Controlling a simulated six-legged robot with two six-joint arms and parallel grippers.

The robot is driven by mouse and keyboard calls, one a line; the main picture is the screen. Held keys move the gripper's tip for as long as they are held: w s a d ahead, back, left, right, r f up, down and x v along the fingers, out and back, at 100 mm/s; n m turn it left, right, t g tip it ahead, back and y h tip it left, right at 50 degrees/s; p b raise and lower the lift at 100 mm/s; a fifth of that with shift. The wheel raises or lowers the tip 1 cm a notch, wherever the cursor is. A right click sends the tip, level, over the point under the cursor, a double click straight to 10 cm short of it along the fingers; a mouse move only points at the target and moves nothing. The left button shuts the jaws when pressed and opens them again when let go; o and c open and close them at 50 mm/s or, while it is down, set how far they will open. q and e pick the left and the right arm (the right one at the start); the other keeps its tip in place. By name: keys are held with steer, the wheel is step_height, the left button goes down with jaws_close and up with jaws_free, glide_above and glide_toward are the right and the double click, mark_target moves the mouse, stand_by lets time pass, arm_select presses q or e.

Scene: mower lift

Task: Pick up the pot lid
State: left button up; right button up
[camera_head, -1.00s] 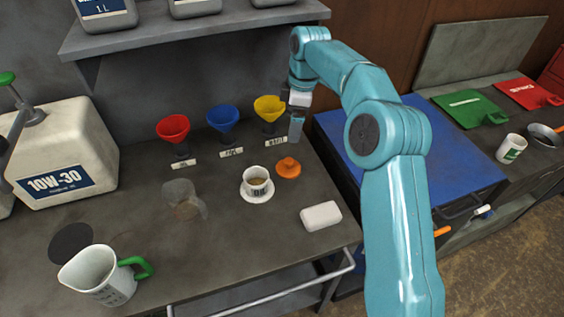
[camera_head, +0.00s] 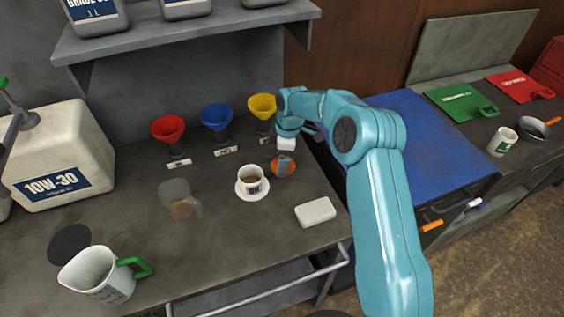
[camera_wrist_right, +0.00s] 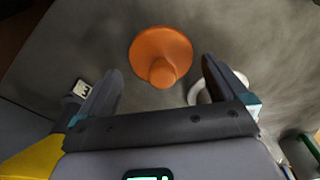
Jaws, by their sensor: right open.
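The pot lid is an orange disc with a raised knob (camera_head: 275,169), lying on the grey workbench to the right of a white cup. In the right wrist view the orange lid (camera_wrist_right: 160,45) lies ahead between the two fingertips, its knob facing the camera. My right gripper (camera_head: 285,163) is over the lid and partly hides it in the head view. Its fingers (camera_wrist_right: 160,67) are spread to either side in the wrist view, with nothing held. Whether they touch the bench cannot be told. My left gripper is not in view.
Red (camera_head: 168,129), blue (camera_head: 217,118) and yellow funnels (camera_head: 262,106) stand behind. A white block (camera_head: 315,212) lies in front. A clear jug (camera_head: 180,198) stands left.

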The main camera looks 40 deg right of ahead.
steer(key=shift+s+f, duration=0.1)
steer(key=shift+f, duration=0.25)
steer(key=shift+s, duration=0.2)
steer(key=shift+w, duration=0.1)
steer(key=shift+w+f, duration=0.15)
steer(key=c, duration=0.9)
steer(key=shift+s, duration=0.2)
steer(key=shift+c, duration=0.3)
steer(key=shift+w, duration=0.15)
